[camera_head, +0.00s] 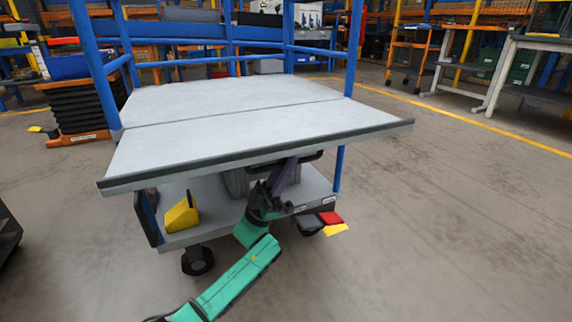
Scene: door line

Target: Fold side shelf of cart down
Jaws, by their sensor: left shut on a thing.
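The cart has a blue tube frame (96,65) and a light grey top deck (220,92). Its side shelf (250,132) juts out level from the deck toward me, with a dark edge strip along its near side. The shelf is up, not hanging. My left gripper (275,190) is below the shelf's near edge, at the end of a green arm. It is shut on a dark purple bar (287,176) under the shelf. The shelf edge and the gripper body hide the exact grip. My right gripper is not in view.
The cart's lower deck (215,207) carries a yellow block (181,215) and a grey bin (236,181). Black castors (197,260) stand on the floor. Red and yellow pieces (331,218) show at its right corner. Open floor (460,220) lies to the right; workbenches (500,70) stand beyond.

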